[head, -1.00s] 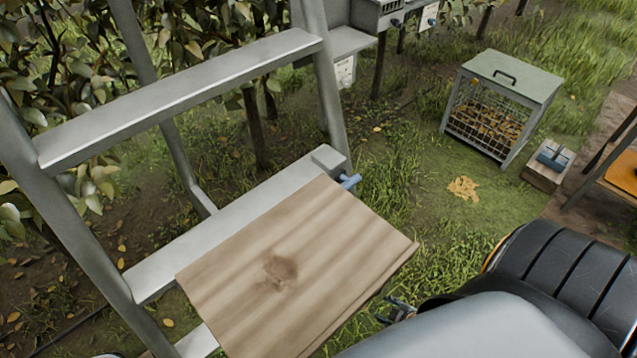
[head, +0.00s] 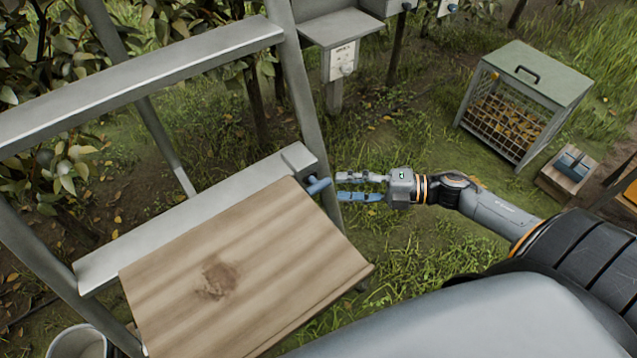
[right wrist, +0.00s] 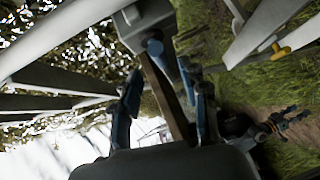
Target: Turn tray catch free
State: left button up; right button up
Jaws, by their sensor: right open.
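The tray catch (head: 318,186) is a short blue lever on a grey housing (head: 298,157) at the ladder's right upright, by the far corner of the wooden tray (head: 260,285). My right gripper (head: 338,187) comes from the right, open, with its fingertips just short of the lever. In the right wrist view the blue catch (right wrist: 156,50) stands ahead of the spread fingers (right wrist: 165,95), apart from them, with the tray edge running between. A dark jointed shape (right wrist: 284,121) at the right there may be my left gripper; its jaws are unclear.
The grey ladder (head: 140,85) stands around the tray, with leafy branches behind. A wire crate (head: 512,110) with a green lid and a small wooden block (head: 568,172) stand on the grass at right. A pale bucket (head: 78,343) is at lower left. Grass right of the tray is open.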

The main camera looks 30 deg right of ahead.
aim_at(326, 187)
jog(key=p+x, duration=0.1)
jog(key=x, duration=0.5)
jog(key=shift+w+a, duration=0.25)
jog(key=shift+w, duration=0.1)
grip_shut()
